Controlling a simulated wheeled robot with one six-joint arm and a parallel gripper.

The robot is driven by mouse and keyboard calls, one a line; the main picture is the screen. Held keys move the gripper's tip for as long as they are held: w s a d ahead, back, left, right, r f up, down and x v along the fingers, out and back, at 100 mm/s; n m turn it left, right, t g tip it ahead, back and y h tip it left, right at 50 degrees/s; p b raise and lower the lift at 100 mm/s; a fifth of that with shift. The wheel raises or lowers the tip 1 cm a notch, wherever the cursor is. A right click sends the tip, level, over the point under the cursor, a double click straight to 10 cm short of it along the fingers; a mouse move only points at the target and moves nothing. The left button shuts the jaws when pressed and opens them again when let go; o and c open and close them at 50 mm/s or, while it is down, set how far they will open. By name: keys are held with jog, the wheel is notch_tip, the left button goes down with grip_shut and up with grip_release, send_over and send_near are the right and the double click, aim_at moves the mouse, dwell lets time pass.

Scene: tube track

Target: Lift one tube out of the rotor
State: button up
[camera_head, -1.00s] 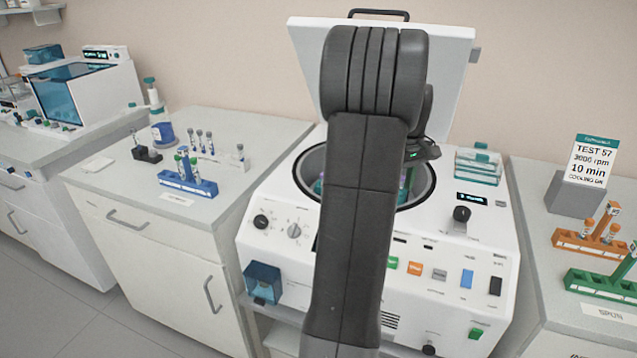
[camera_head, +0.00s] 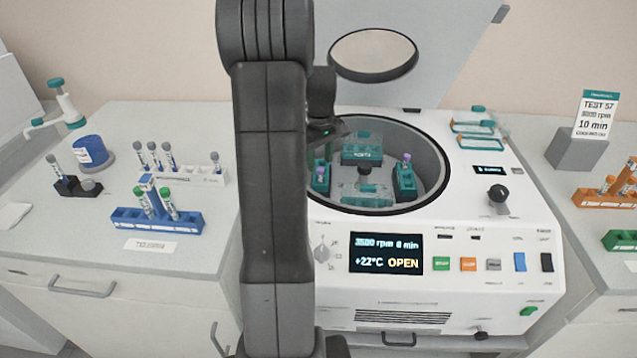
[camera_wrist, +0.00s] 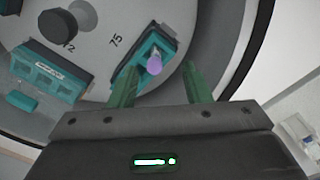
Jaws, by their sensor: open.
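The open centrifuge's rotor (camera_head: 367,190) holds several teal buckets inside the round bowl. A purple-capped tube (camera_head: 407,160) stands in the right bucket (camera_head: 405,182). The left bucket (camera_head: 320,180) is partly hidden behind my arm. In the wrist view, a purple-capped tube (camera_wrist: 154,64) stands in a teal bucket (camera_wrist: 150,50) near the mark 75. My gripper (camera_wrist: 162,84) is open and empty, its green fingers on either side of that tube's cap, with no visible contact. In the head view, my gripper is mostly hidden by my arm, over the bowl's left side.
The lid (camera_head: 400,60) is raised behind the bowl. The display (camera_head: 386,253) reads OPEN. A blue rack (camera_head: 158,218) with green-capped tubes stands on the left bench, and an orange rack (camera_head: 605,195) on the right. The bowl wall (camera_wrist: 235,45) is close right of my fingers.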

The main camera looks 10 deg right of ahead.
aim_at(321, 169)
jog(key=shift+d+f, duration=0.1)
jog(key=shift+f, duration=0.45)
jog(key=f, duration=0.1)
jog(key=w+f, duration=0.1)
jog(key=f, duration=0.1)
jog(key=shift+d+f+p, duration=0.1)
jog(key=shift+f+p, duration=0.1)
jog(key=shift+p, duration=0.1)
jog(key=shift+f, duration=0.55)
jog(key=c, duration=0.8)
